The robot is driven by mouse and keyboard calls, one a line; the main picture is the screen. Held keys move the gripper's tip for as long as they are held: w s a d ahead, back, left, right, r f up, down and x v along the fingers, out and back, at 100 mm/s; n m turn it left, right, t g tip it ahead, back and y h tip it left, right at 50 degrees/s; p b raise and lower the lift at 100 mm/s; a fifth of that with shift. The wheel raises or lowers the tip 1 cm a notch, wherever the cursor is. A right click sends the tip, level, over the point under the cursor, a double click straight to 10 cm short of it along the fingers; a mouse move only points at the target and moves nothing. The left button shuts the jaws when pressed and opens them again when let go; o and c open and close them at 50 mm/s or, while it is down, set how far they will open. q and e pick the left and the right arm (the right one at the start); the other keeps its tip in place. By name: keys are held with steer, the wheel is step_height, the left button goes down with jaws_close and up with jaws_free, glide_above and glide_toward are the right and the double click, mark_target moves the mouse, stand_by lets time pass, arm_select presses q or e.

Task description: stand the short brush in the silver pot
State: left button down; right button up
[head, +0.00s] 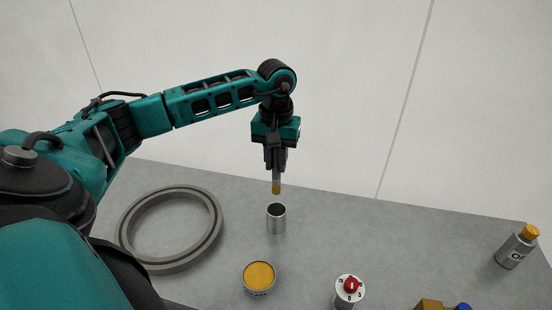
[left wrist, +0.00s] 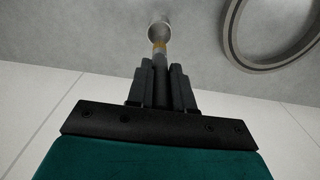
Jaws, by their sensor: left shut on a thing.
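The silver pot (head: 276,219) stands open and upright on the grey table, near the middle of the head view. It also shows at the top of the left wrist view (left wrist: 159,29). My left gripper (head: 275,168) points down above the pot and is shut on the short brush (head: 276,187). The brush hangs about upright with its yellowish end down, a little above the pot's mouth. In the left wrist view the brush (left wrist: 159,49) lines up with the pot, and the fingers hide its upper part. My right gripper is not in view.
A large grey ring (head: 127,225) lies left of the pot. A tin with a yellow top (head: 259,276) and a white dial with a red knob (head: 349,290) stand in front. A grey bottle with an orange cap (head: 514,249) is far right. Table right of the pot is clear.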

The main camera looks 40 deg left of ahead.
mark_target(276, 185)
arm_select(q)
step_height(276, 185, down, 3)
steer(key=shift+r+b, duration=0.2)
steer(key=shift+b, duration=0.55)
steer(key=shift+f+b, duration=0.45)
steer(key=shift+f, duration=0.15)
steer(key=shift+f+b, duration=2.4)
steer(key=shift+f, duration=0.95)
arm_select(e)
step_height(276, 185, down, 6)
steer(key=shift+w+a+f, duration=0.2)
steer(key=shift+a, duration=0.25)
arm_select(q)
steer(key=c, duration=0.9)
jaws_free()
step_height(276, 185, up, 13)
steer(key=p, duration=0.2)
steer(key=shift+p, duration=0.35)
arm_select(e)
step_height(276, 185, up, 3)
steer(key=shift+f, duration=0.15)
arm_select(q)
steer(key=shift+d, duration=0.1)
